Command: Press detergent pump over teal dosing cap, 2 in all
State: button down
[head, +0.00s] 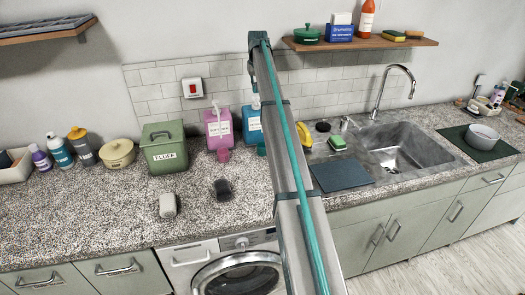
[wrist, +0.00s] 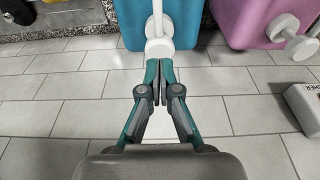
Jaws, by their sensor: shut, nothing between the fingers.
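The blue dispenser (head: 252,125) with a white pump stands against the tiled wall, partly hidden by my arm in the head view. It also shows at the top of the wrist view (wrist: 188,35). A small teal cap (head: 261,149) sits in front of it, at the edge of my arm. My gripper (wrist: 158,78) is shut and empty. In the wrist view its fingertips are right at the white pump head (wrist: 158,48); I cannot tell if they touch it. The head view does not show the fingers clearly.
A pink dispenser (head: 218,127) with a pink cap (head: 223,155) stands left of the blue one. A green FLUFF box (head: 164,150) is further left. A dark item (head: 223,190) and a pale item (head: 168,206) lie in front. The sink (head: 405,150) is right of my arm.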

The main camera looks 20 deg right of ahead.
notch_tip(320, 180, up, 6)
jog(key=shift+p, duration=1.2)
jog(key=shift+a, duration=0.1)
